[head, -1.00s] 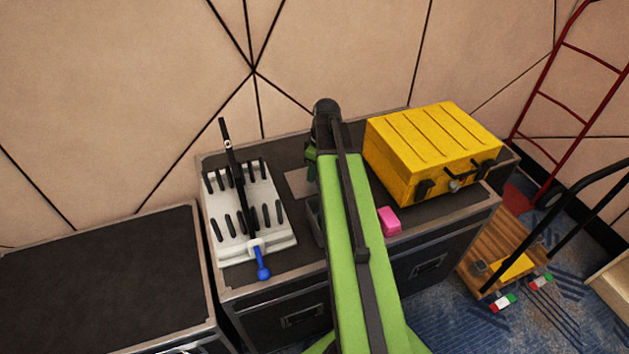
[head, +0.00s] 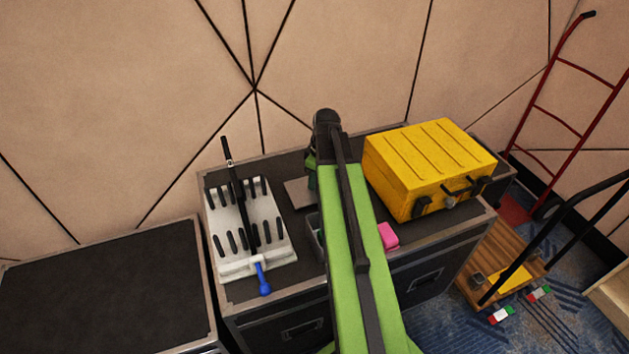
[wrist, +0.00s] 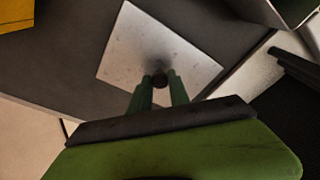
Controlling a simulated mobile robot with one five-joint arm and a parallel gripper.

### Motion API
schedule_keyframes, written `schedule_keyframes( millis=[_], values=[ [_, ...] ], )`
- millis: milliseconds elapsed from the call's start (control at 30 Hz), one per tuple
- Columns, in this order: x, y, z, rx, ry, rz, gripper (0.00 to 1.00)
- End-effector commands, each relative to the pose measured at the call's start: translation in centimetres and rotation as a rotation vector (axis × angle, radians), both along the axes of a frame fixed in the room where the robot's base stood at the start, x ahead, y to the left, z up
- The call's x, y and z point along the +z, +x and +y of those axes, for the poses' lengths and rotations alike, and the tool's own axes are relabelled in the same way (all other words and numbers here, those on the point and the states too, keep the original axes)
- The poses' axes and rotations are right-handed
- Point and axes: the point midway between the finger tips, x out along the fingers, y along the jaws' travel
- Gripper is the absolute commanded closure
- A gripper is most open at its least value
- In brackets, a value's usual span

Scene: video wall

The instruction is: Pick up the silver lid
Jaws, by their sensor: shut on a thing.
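The silver lid (wrist: 133,55) is a flat square plate with a small dark knob in its middle. My gripper (wrist: 158,88) has its green fingers shut on that knob in the wrist view. In the head view the lid (head: 297,193) shows as a grey plate left of my arm, over the black case top; my arm hides its right part and the fingers. I cannot tell whether the lid touches the case top.
A white rack (head: 226,267) with black pegs and a blue-ended rod stands left of the lid. A yellow case (head: 430,165) and a pink block (head: 388,236) are to the right. A grey open box (head: 314,232) is partly hidden by my arm. The left black case (head: 100,285) is bare.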

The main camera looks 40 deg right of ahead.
Motion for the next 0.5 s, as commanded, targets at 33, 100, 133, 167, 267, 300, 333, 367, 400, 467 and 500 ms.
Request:
schedule_keyframes(
  millis=[33, 100, 133, 167, 267, 300, 333, 367, 400, 467, 500],
  values=[
    [2.1, 0.0, 0.0, 0.000, 0.000, 0.000, 1.00],
    [2.7, -1.9, -0.6, -0.004, 0.001, 0.000, 1.00],
    [3.1, -2.6, -0.9, -0.004, 0.001, 0.000, 1.00],
    [3.6, -3.2, -1.2, -0.004, 0.001, 0.000, 1.00],
    [4.9, -5.2, -2.1, -0.003, 0.000, 0.000, 1.00],
    [5.3, -6.0, -2.5, -0.004, 0.001, 0.000, 1.00],
    [5.7, -6.6, -2.7, -0.004, 0.001, 0.000, 1.00],
    [6.0, -7.1, -3.0, -0.003, 0.000, 0.000, 1.00],
    [6.4, -7.7, -3.3, -0.003, 0.000, 0.000, 1.00],
    [6.9, -8.5, -3.7, -0.002, 0.000, 0.000, 1.00],
    [7.1, -9.0, -3.9, -0.002, 0.000, 0.000, 1.00]
  ],
)
